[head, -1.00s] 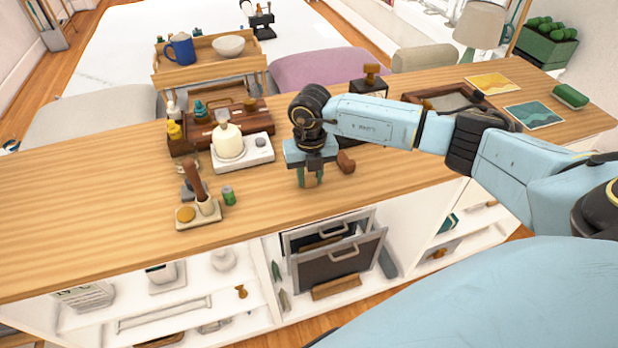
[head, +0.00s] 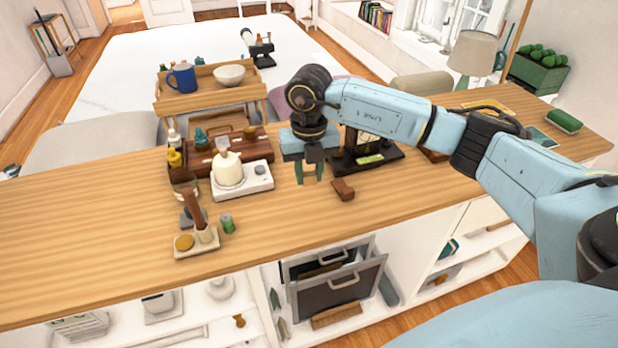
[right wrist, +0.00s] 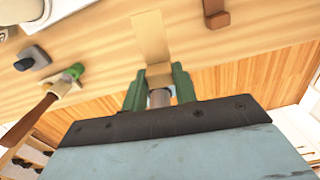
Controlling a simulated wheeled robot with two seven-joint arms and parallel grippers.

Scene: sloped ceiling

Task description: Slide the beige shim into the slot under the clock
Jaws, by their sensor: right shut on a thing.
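My right gripper (head: 309,173) is above the wooden counter, left of the dark clock (head: 366,143). Its green fingers are shut on the beige shim (right wrist: 152,38), which reaches forward from between the fingertips (right wrist: 158,84) in the right wrist view. In the head view the shim is hard to tell from the wood behind it. The clock stands on a wide black base with a yellow-green label (head: 370,159). My right arm hides its top, and I cannot make out the slot clearly. My left gripper is not in view.
A reddish-brown block (head: 343,189) lies in front of the clock, close to my right gripper. A white scale (head: 256,181) with a cream bottle stands to the left. The counter's front middle is clear.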

